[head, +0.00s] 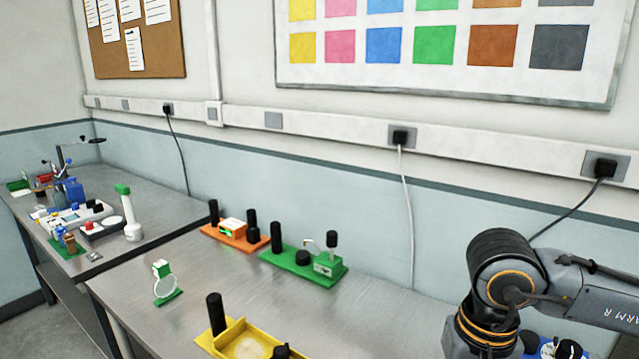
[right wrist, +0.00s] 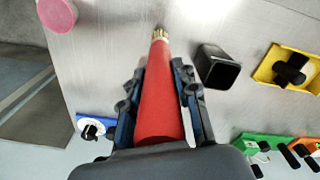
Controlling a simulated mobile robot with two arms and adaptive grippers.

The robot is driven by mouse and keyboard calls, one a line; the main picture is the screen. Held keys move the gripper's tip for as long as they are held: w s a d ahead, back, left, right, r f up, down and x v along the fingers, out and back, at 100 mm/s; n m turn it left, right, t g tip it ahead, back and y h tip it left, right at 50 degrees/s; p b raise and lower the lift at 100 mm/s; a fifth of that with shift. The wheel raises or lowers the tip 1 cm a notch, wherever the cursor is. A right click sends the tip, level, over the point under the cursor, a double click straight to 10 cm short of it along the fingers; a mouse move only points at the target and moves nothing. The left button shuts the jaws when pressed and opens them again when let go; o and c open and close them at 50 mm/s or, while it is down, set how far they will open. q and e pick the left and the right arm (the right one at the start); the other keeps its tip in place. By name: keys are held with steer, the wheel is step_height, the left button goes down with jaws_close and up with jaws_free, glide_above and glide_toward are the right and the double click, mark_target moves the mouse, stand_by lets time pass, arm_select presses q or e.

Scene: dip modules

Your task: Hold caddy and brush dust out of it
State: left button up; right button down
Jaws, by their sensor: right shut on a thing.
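My right gripper (right wrist: 160,84) is shut around a red-handled brush (right wrist: 160,108) in the right wrist view. Its pale bristles (right wrist: 160,34) point away from the gripper, above the metal bench. A yellow tray (head: 238,328) with a low wall, black upright handles and a pale patch inside sits at the bottom of the head view, partly cut off. It appears to be the caddy. A yellow piece with a black handle (right wrist: 273,72) shows at the right wrist view's upper right, apart from the brush. My left gripper is in neither view.
A black square cup (right wrist: 217,68) stands beside the brush. Orange (head: 222,234) and green (head: 292,266) modules line the bench's back. A round mirror-like piece on a green base (head: 170,298) stands left. A pink round object (right wrist: 57,14) is near the bench edge.

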steer(key=shift+d+f+n, duration=0.15)
steer(key=shift+f+n, duration=0.15)
steer(key=shift+n, duration=0.4)
steer(key=shift+r, duration=0.1)
